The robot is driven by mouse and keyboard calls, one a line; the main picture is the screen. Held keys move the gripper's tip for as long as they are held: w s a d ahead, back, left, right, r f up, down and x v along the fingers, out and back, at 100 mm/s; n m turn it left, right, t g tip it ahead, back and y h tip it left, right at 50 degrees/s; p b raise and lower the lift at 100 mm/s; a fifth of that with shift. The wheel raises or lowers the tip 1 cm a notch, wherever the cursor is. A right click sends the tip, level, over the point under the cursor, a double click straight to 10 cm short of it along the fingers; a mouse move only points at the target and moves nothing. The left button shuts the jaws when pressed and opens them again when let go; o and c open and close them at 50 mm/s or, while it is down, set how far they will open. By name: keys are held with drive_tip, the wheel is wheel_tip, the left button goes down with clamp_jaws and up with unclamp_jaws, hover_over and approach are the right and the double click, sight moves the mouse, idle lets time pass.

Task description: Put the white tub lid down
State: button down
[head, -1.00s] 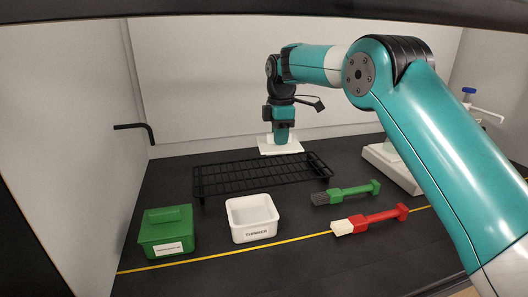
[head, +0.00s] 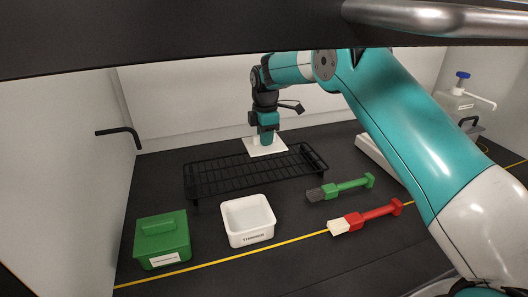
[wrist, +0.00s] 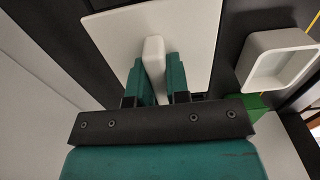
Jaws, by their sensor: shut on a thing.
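The white tub lid (head: 252,148) is a flat square plate with a raised bar handle. My gripper (head: 266,141) is shut on that handle, with the plate below the fingers. In the wrist view the lid (wrist: 190,25) shows close up, its handle (wrist: 153,55) between the teal fingers. In the head view the lid appears at the back edge of the black wire rack (head: 215,176). I cannot tell whether it touches anything beneath. The open white tub (head: 248,237), with a label on its front, stands in front of the rack; it also shows in the wrist view (wrist: 249,60).
A green lidded tub (head: 160,240) stands at the left. A green brush (head: 345,187) and a red brush (head: 370,217) lie at the right. A black hooked bar (head: 118,131) sticks out of the left wall. A blue-topped bottle (head: 456,100) stands far right. A yellow line (head: 300,242) crosses the front.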

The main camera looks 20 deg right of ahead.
sight(265, 164)
drive_tip(key=shift+a+f+p, duration=0.1)
drive_tip(key=shift+f+p, duration=0.4)
drive_tip(key=shift+f, duration=2.65)
drive_tip(key=shift+f, duration=0.1)
drive_tip(key=c, duration=1.1)
unclamp_jaws()
wheel_tip(265, 164, up, 12)
drive_tip(key=b, duration=0.2)
drive_tip(key=shift+b, duration=0.35)
